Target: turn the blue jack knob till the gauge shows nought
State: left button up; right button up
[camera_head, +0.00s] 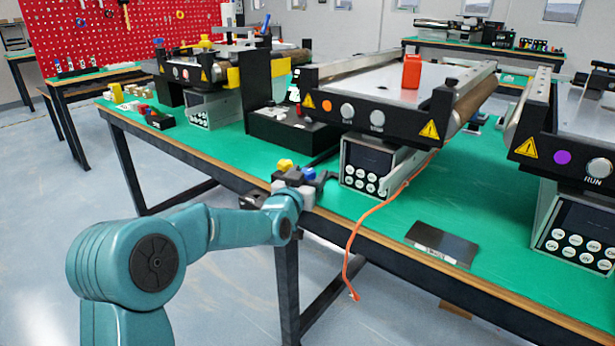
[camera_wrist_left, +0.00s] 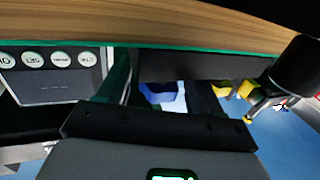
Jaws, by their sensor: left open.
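The blue jack knob (camera_head: 308,173) shows just beyond my left gripper (camera_head: 292,190) at the front edge of the green bench. A yellow knob (camera_head: 285,165) stands just left of it. In the left wrist view a blue part (camera_wrist_left: 160,93) shows between the two dark fingers of my left gripper (camera_wrist_left: 162,88), which are apart. I cannot tell whether either finger touches it. My wrist hides the lower part of the jack in the head view. I cannot pick out the gauge or its reading. My right gripper is not in view.
A keypad panel (camera_head: 366,166) stands right of the knob beneath a conveyor (camera_head: 375,85) carrying a red block (camera_head: 412,71). An orange cable (camera_head: 372,211) hangs over the bench edge. A dark plate (camera_head: 441,243) lies farther right. The green bench (camera_head: 340,203) has bare room between.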

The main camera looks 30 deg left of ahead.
pick_arm(q)
jog(key=c, duration=1)
jog(key=shift+f+h+b, duration=0.15)
jog(key=shift+h+b, duration=0.15)
jog(key=shift+b, duration=0.2)
jog(key=shift+a+m+h+b, duration=0.1)
jog(key=shift+m+h+b, duration=0.3)
jog(key=shift+m+h, duration=0.5)
jog(key=shift+h, duration=0.2)
jog(key=m+h+p, duration=0.1)
jog(key=h+p, duration=0.1)
jog(key=p, duration=0.1)
jog(key=m+h+p, duration=0.1)
jog(key=p, duration=0.2)
jog(key=m+h+p, duration=0.1)
jog(key=h+p, duration=0.1)
jog(key=p, duration=0.1)
jog(key=shift+r+m+h, duration=0.3)
jog(key=shift+r, duration=0.05)
jog(key=shift+f+m+h+p, duration=0.2)
jog(key=shift+m+h+p, duration=0.1)
jog(key=shift+h+p, duration=0.1)
